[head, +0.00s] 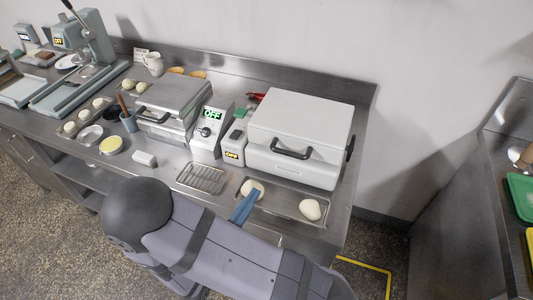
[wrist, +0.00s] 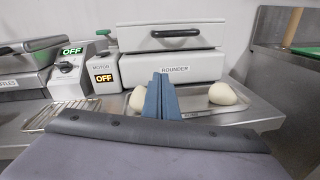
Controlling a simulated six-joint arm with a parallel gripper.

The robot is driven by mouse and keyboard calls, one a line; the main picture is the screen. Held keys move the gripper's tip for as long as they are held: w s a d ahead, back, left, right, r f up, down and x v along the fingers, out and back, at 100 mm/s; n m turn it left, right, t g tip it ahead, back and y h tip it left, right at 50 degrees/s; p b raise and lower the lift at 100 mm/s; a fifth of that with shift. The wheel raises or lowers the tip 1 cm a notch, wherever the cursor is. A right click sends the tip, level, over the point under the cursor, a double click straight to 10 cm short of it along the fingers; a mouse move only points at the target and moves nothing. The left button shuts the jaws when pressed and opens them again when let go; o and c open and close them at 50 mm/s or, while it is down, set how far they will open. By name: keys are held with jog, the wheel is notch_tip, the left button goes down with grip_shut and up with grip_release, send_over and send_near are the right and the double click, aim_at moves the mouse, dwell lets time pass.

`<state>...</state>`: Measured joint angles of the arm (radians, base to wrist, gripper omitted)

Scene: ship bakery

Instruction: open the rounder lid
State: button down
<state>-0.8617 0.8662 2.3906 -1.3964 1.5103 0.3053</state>
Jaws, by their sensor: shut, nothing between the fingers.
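The rounder (head: 302,138) is a white boxy machine at the right end of the steel counter. Its lid (head: 304,108) is down, with a black handle (head: 292,150) on the front. In the wrist view the lid (wrist: 178,39) and its handle (wrist: 175,33) show above the body, which is labelled ROUNDER (wrist: 175,69). My gripper (head: 245,207) has blue fingers, shut and empty, in front of the rounder and lower than the handle, apart from it. In the wrist view the blue fingers (wrist: 162,97) point toward the rounder's front.
Two dough balls lie on a tray in front of the rounder, the left one (head: 253,189) beside my fingers, the other (head: 310,209) to the right. Left of the rounder are a motor box (head: 233,148) reading OFF, another OFF box (head: 211,130) and a wire rack (head: 203,178).

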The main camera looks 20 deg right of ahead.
jog(key=shift+w+a+n+t+y, duration=0.3)
jog(key=shift+w+a+n+t, duration=0.1)
jog(key=shift+a+t, duration=0.2)
jog(key=p+x, duration=0.2)
jog(key=x, duration=0.3)
jog(key=p+x, duration=0.1)
jog(key=x, duration=0.4)
jog(key=shift+s+d+r+p, duration=0.15)
jog(key=shift+s+d+p, duration=0.1)
jog(key=shift+p, duration=0.15)
jog(key=shift+w+d+r+p, duration=0.1)
jog(key=shift+d+r+p, duration=0.2)
jog(key=shift+r+p, duration=0.5)
jog(key=shift+w+d+r+p, duration=0.1)
jog(key=shift+d+r+p, duration=0.15)
jog(key=shift+r+p, duration=0.55)
jog(key=shift+r, duration=0.3)
